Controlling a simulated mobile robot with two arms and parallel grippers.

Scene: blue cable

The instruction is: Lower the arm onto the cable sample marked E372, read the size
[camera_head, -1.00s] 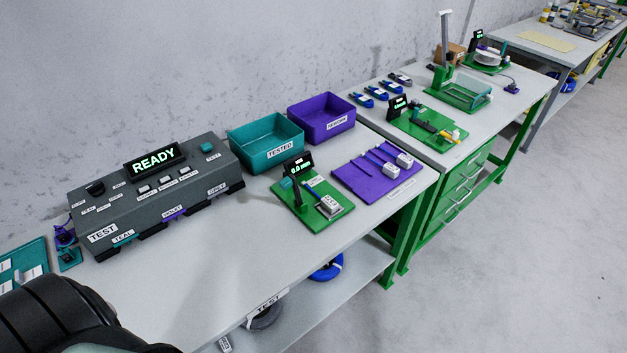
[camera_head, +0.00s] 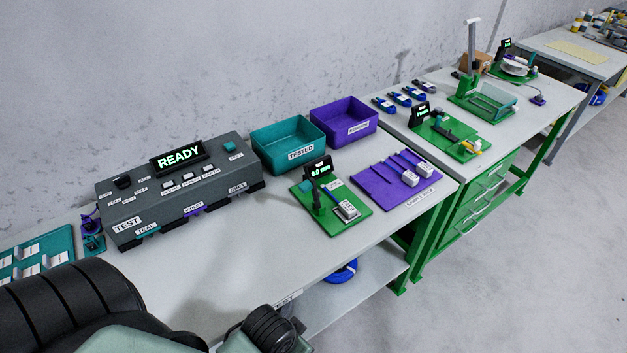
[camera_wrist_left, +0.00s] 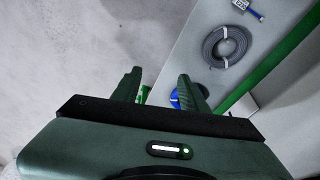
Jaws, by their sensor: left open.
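The measuring gauge (camera_head: 318,190) stands on a green base plate on the near bench, with a small display that seems to read 0.0 mm. A white tag (camera_head: 347,210) lies on its plate at the end of a short blue cable sample; its print is too small to read. Whether the gauge's arm touches the cable cannot be told. My left gripper (camera_wrist_left: 157,88) shows in the left wrist view, open and empty, above the floor and shelf area. My right gripper is not in view.
A purple rack (camera_head: 375,188) with white-tagged samples lies right of the gauge. Teal (camera_head: 275,148) and purple (camera_head: 345,133) bins stand behind it. A grey tester (camera_head: 180,205) reading READY stands left. A grey cable coil (camera_wrist_left: 224,47) lies on a shelf. The front benchtop is clear.

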